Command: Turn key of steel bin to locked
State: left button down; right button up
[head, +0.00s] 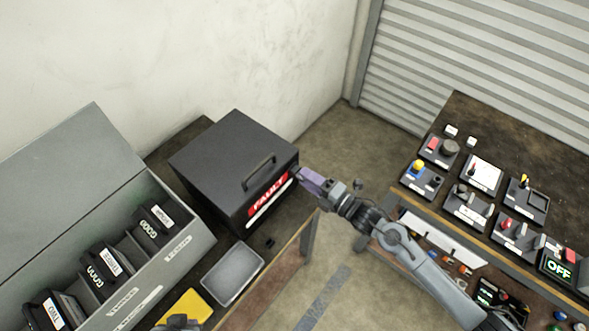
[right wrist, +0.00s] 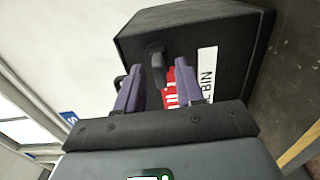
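The steel bin (head: 215,165) is a black box with a lid handle (head: 259,172) and a red FAULT label (head: 268,193) on its front face, above a white strip. In the right wrist view the bin (right wrist: 225,35) has a white label ending in BIN (right wrist: 207,62). A dark knob-like piece (right wrist: 155,52), perhaps the key, stands out from that face just beyond my fingers. My right gripper (head: 307,180), with purple fingers, is at the bin's front right corner. In the wrist view its fingers (right wrist: 158,82) are apart, with no object clearly held. The key's setting cannot be read.
A grey open case (head: 185,240) with labelled black units stands at the left. A grey tray (head: 233,273) and a yellow item (head: 186,304) lie near the bin; a dark part at the bottom edge may be my left gripper. A bench (head: 480,120) with switch boxes stands right.

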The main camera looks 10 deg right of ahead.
grip_shut()
jog(key=shift+m+p, duration=3.8)
jog(key=shift+m, duration=3.7)
